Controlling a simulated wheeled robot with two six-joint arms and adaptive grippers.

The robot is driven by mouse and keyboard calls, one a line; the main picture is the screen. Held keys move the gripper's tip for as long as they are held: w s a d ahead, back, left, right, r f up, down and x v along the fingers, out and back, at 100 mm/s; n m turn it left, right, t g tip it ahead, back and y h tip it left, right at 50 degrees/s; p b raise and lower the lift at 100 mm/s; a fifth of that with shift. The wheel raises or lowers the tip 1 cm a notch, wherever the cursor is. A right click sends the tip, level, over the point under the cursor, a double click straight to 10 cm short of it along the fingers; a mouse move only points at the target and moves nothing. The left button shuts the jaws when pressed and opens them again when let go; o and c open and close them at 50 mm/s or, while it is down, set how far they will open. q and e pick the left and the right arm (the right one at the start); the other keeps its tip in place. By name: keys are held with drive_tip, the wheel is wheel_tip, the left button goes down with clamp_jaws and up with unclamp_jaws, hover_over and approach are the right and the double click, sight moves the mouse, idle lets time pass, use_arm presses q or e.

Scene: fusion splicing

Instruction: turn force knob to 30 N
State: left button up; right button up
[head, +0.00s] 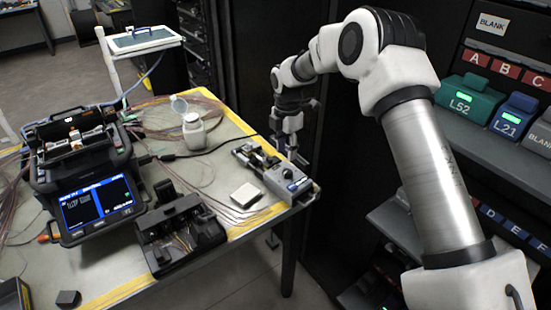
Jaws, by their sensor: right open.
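The force knob (289,174) is a small dark dial on a grey bench device (276,186) near the table's right corner. My right gripper (288,152) points down just above and behind the knob end of the device. Its jaws are open and appear empty. At this size I cannot tell whether a fingertip touches the device. The knob's markings and the force reading are too small to read. My left gripper is not in the head view.
A fusion splicer (97,212) with a lit screen stands at left, with a black fibre tool (180,235) to its right. A white bottle (194,131) and a pale square block (246,195) are near the device. Racks stand to the right of the table.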

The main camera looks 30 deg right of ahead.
sight(287, 170)
drive_tip(key=f, duration=0.1)
drive_tip(key=s+f, duration=0.1)
drive_tip(key=f, duration=0.1)
drive_tip(key=shift+s+f+p, duration=0.3)
drive_tip(key=shift+s+f, duration=0.1)
drive_tip(key=f, duration=0.1)
drive_tip(key=w+f, duration=0.1)
drive_tip(key=f, duration=0.1)
drive_tip(key=shift+w+f, duration=0.1)
drive_tip(key=shift+f, duration=0.1)
drive_tip(key=shift+s+r, duration=0.2)
drive_tip(key=shift+s, duration=0.05)
clamp_jaws()
